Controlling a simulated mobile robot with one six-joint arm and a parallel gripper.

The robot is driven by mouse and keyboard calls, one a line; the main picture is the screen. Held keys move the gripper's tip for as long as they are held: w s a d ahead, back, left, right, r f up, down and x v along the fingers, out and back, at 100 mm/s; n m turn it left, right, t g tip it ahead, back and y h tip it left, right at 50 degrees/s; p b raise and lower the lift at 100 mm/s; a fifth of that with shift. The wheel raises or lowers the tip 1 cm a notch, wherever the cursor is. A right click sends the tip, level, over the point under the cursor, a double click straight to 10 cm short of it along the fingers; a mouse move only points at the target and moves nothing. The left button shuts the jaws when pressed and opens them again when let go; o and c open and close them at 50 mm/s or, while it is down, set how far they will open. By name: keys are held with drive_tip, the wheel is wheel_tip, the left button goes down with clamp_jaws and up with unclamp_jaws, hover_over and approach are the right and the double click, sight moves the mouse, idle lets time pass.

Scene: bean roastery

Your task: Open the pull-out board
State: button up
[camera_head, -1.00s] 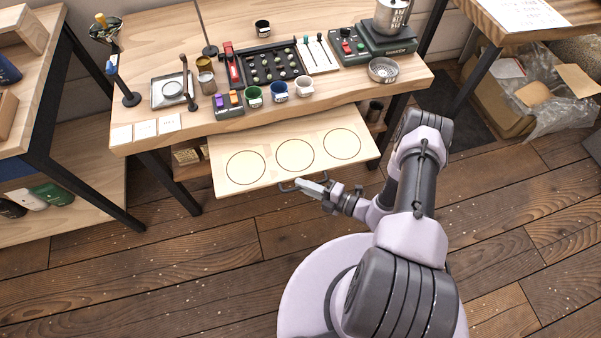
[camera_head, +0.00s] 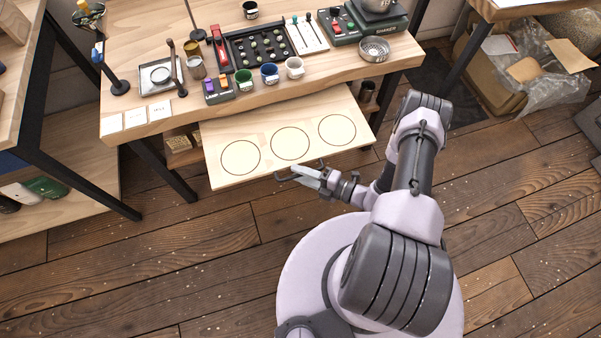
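The pull-out board (camera_head: 265,135), pale wood with three dark circle outlines, sticks out well beyond the front edge of the wooden worktable (camera_head: 225,112). A dark bar handle (camera_head: 283,178) is on its front edge, partly hidden by my fingers. My gripper (camera_head: 298,173) is at the handle, reaching in from the lower right. Its two light fingers look parted, with the handle at or between their tips. Whether they touch it is too small to tell.
Cups (camera_head: 269,73), a bean tray (camera_head: 262,55), a metal bowl (camera_head: 374,49) and white cards (camera_head: 136,117) stand on the tabletop above the board. A shelf unit (camera_head: 60,195) is at left. A cardboard box (camera_head: 500,85) lies at right. The floor in front is clear.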

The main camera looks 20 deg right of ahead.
drive_tip(key=p+v, duration=0.3)
drive_tip(key=v, duration=1.4)
drive_tip(key=shift+s, duration=0.2)
drive_tip(key=shift+d, duration=0.1)
drive_tip(key=w+a+r+n+g+h, duration=0.1)
drive_tip(key=w+r+n+g, duration=0.25)
drive_tip(key=r+n, duration=0.45)
drive_tip(key=w+a+r+n+g+h, duration=0.15)
drive_tip(key=r+n+g, duration=0.25)
drive_tip(key=r+n, duration=0.45)
drive_tip(key=w+r+n+g+h, duration=0.1)
drive_tip(key=w+r+n+g, duration=0.3)
drive_tip(key=r, duration=0.6)
drive_tip(key=s+a+r+n+t+h, duration=0.3)
drive_tip(key=s+a+r+n, duration=0.2)
drive_tip(key=r+n, duration=0.4)
drive_tip(key=s+a+r+n+t+h, duration=0.3)
drive_tip(key=s+a+r+n, duration=0.2)
drive_tip(key=n, duration=0.8)
drive_tip(key=a+r, duration=0.3)
drive_tip(key=r, duration=0.2)
drive_tip(key=shift+s+a+r, duration=0.25)
drive_tip(key=shift+s+r, duration=0.05)
drive_tip(key=shift+s, duration=0.05)
